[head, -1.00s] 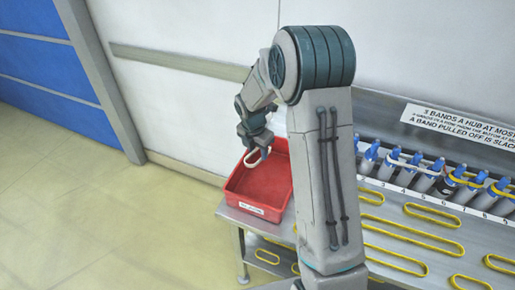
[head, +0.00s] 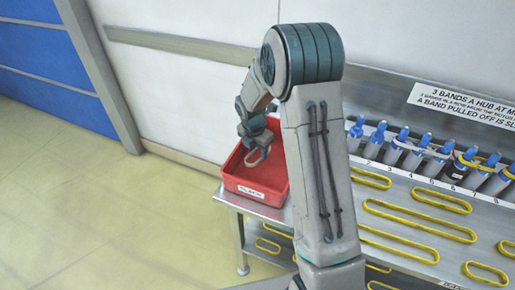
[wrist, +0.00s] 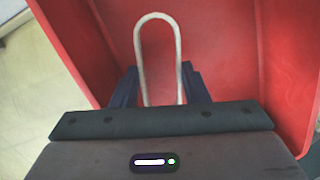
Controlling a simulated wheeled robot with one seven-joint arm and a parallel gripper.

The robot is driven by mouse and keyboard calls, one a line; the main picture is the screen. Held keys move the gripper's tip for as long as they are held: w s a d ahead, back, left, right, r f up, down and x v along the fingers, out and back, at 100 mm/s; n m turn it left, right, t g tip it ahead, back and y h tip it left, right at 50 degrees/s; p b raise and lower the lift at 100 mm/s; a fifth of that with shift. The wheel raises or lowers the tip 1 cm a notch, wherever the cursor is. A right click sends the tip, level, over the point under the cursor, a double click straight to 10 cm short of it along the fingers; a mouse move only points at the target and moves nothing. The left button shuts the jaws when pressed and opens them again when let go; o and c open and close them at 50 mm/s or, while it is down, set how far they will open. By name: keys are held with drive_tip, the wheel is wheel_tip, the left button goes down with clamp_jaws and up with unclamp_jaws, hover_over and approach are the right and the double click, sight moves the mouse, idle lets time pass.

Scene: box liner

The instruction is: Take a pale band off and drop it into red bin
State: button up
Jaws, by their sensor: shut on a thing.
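My gripper (head: 257,146) is shut on a pale band (wrist: 158,20) and holds it over the red bin (head: 270,188). In the wrist view the band is a narrow upright loop between the two dark fingers (wrist: 160,95), with the bin's red inside (wrist: 225,60) behind it. In the head view the band hangs just inside the bin's opening. No other object shows in the visible part of the bin; my arm hides its right side.
The bin stands on the left end of a metal bench. Blue-topped hubs (head: 402,135) stand in a numbered row at the back right, some with bands around them. Several yellow bands (head: 415,215) lie on the bench top. Open floor (head: 110,220) lies to the left.

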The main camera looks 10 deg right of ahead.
drive_tip(key=o, duration=1)
drive_tip(key=shift+o, duration=0.2)
wheel_tip(320, 180, up, 14)
drive_tip(key=s+a, duration=0.1)
drive_tip(key=a, duration=0.1)
drive_tip(key=s+d+r+m+t, duration=0.1)
drive_tip(key=s+r+m, duration=0.1)
drive_tip(key=s+m, duration=1.1)
drive_tip(key=s+d+r+m+y, duration=0.1)
drive_tip(key=s+r+m, duration=0.2)
drive_tip(key=s+m, duration=0.9)
drive_tip(key=shift+s+r+m+t+b, duration=0.15)
drive_tip(key=shift+s+m+t+b, duration=0.2)
drive_tip(key=shift+s, duration=0.5)
